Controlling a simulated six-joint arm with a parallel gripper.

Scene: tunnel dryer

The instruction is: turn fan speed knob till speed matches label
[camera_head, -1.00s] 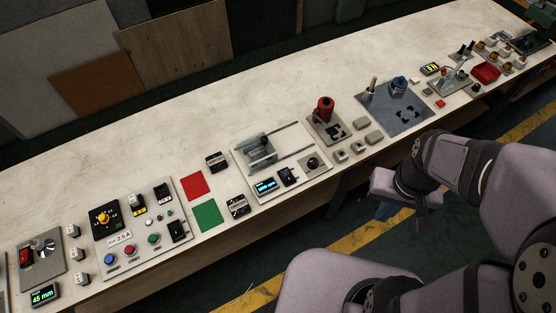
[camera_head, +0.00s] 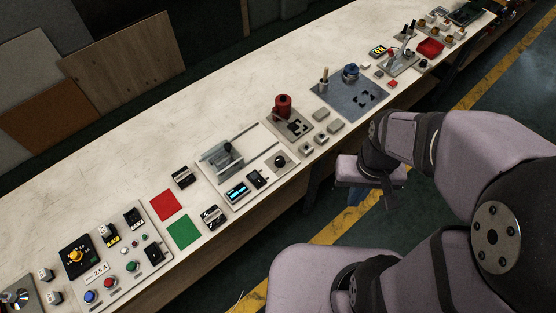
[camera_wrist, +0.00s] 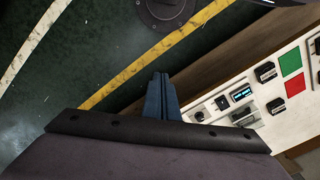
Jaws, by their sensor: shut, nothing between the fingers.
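A grey control panel (camera_head: 228,155) on the bench holds a black knob (camera_head: 280,161) at its right end. A small lit display (camera_head: 237,194) sits at its lower left, its text too small to read now. I take this for the fan speed knob; no speed label is legible. The display also shows in the wrist view (camera_wrist: 243,91). My gripper (camera_head: 356,196) hangs over the floor in front of the bench, to the right of the panel and apart from it. Its blue fingers (camera_wrist: 161,95) are shut and empty.
Left of the panel lie a red square (camera_head: 167,206), a green square (camera_head: 183,231) and a button panel (camera_head: 115,270). To the right are a red handle (camera_head: 283,104) and a blue-grey plate (camera_head: 350,98) with controls. The floor before the bench is open.

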